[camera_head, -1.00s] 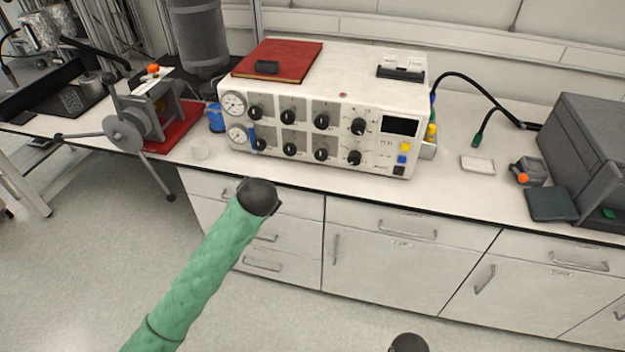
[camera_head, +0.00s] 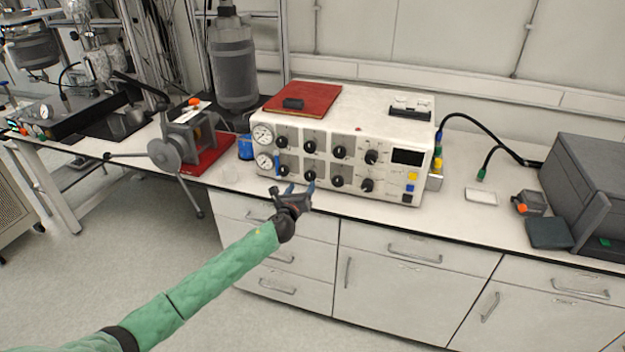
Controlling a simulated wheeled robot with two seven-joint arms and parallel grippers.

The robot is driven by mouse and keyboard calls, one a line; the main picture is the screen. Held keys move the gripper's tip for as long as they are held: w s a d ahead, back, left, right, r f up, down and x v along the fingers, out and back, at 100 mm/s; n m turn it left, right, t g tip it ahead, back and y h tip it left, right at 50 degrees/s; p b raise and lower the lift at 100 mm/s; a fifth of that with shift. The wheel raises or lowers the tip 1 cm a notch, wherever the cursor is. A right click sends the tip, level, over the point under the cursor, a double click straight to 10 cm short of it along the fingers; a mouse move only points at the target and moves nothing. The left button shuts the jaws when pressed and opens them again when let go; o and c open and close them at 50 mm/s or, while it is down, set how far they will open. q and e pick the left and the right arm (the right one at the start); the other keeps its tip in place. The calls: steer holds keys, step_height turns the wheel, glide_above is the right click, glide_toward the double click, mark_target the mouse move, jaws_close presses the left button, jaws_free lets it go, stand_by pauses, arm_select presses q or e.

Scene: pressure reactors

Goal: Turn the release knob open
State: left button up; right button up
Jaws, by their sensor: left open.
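A white control box (camera_head: 335,128) stands on the bench with two rows of black knobs on its front and two round gauges at its left end. I cannot tell which knob is the release knob; no label is readable. A lower-row knob (camera_head: 311,176) is close above my gripper in the picture. My right gripper is out of view.
A red book (camera_head: 303,97) lies on the box. A grey clamp-like device (camera_head: 180,145) on a red base stands at the left, with a blue cup (camera_head: 245,147) beside it. A grey machine (camera_head: 590,190) stands at the right. The bench before the panel is narrow.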

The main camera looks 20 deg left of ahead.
mark_target(309, 177)
arm_select(q)
steer(key=w+m, duration=0.1)
steer(key=w, duration=0.1)
steer(key=w+p, duration=0.1)
steer(key=w, duration=0.1)
steer(key=w+d+m+p, duration=0.1)
steer(key=w, duration=0.2)
steer(key=shift+r+m+h, duration=0.15)
steer(key=shift+m+h, duration=0.15)
steer(key=shift+w, duration=0.4)
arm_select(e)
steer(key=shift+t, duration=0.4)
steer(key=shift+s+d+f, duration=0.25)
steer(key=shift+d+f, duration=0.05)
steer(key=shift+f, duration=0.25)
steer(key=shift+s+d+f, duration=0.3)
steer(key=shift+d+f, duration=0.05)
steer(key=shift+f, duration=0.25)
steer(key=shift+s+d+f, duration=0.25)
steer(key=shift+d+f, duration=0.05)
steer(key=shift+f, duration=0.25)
arm_select(q)
steer(key=c, duration=1)
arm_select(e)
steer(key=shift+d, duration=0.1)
